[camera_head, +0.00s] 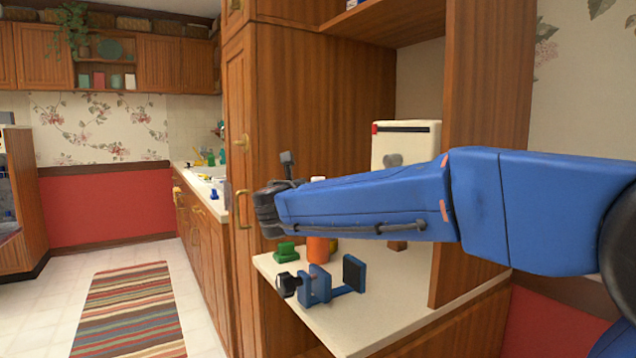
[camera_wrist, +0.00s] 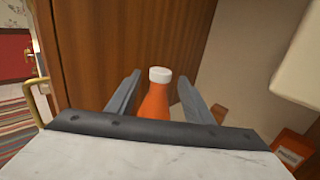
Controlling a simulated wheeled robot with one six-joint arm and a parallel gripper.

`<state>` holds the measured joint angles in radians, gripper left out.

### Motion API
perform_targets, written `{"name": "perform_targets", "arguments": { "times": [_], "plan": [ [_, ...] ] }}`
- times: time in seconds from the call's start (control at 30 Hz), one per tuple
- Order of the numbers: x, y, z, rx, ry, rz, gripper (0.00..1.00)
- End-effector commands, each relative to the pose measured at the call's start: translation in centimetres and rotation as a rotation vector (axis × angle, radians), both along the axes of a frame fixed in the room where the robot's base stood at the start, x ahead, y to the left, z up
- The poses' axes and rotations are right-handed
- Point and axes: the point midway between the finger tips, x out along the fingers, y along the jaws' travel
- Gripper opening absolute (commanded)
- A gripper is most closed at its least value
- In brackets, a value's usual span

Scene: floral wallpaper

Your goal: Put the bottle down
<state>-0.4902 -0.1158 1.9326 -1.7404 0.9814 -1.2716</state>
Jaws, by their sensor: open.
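The bottle is orange with a white cap. In the head view its orange lower part (camera_head: 318,249) shows below my arm and its white top shows just above; the middle is hidden. It looks upright on the pale counter (camera_head: 390,311). In the wrist view the bottle (camera_wrist: 156,101) is between the two grey fingers of my gripper (camera_wrist: 159,76). The fingers are apart, with a visible gap on each side of the bottle.
A blue and black clamp-like object (camera_head: 320,286) lies on the counter in front of the bottle. A small green object (camera_head: 286,252) is left of it. A cream box-shaped appliance (camera_head: 406,142) stands behind. Tall wooden panels close in the counter at left and right.

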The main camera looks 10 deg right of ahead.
Motion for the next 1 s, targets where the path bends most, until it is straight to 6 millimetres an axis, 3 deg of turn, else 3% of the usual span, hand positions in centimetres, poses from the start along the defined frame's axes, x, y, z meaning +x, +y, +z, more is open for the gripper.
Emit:
{"name": "perform_targets", "arguments": {
  "times": [0.2,0.47,0.8,1.0],
  "plan": [
    [-2.7,1.4,0.0,0.000,-0.001,0.002,0.47],
    [-4.1,2.0,0.3,0.013,0.018,-0.006,0.51],
    [-7.5,3.2,1.7,0.120,0.224,-0.013,0.51],
    [-7.7,3.3,1.6,0.136,0.271,-0.003,0.51]
  ]
}}
